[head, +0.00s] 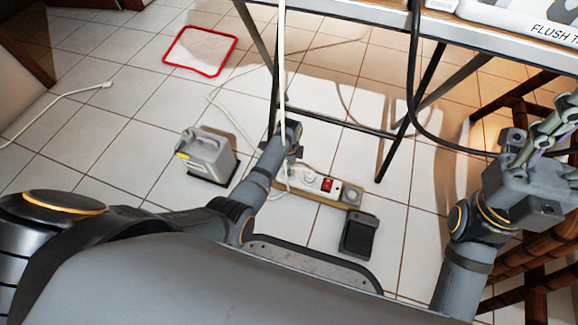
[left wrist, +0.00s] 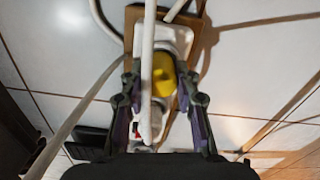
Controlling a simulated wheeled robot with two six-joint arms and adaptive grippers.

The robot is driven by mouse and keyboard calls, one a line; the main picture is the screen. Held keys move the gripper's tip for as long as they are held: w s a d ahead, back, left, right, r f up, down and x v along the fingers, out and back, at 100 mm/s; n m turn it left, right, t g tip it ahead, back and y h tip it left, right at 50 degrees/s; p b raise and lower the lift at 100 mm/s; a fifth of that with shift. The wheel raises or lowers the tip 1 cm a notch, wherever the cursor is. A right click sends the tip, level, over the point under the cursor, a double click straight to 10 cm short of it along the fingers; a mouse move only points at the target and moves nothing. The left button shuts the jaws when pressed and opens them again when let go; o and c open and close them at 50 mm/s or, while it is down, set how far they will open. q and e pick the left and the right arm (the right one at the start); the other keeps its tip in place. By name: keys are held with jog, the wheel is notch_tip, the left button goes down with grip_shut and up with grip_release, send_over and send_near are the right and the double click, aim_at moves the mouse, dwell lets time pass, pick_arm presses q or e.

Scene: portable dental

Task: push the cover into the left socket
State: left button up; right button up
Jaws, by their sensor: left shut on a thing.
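A white power strip (head: 312,180) with a red switch (head: 327,184) lies on a wooden board on the floor. It also shows in the left wrist view, running up the middle. My left gripper (head: 290,147) is over the strip's left end, its fingertips hidden in the head view. In the left wrist view, its two fingers (left wrist: 160,82) are shut on the yellow cover (left wrist: 164,76), above the strip. A white cable partly hides the cover, and I cannot tell how deep it sits in the left socket. My right gripper (head: 545,140) is at the right, away from the strip.
A black box (head: 358,234) lies near the strip's right end. A grey box (head: 208,153) stands left of my left gripper. Table legs (head: 398,128) stand beyond the strip. White cables (head: 222,110) cross the floor, and a red-edged square (head: 235,47) lies farther back.

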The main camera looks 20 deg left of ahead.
pick_arm(q)
jog(key=shift+f, duration=0.35)
jog(key=o, duration=1)
notch_tip(320, 180, up, 12)
jog(key=shift+r, duration=0.1)
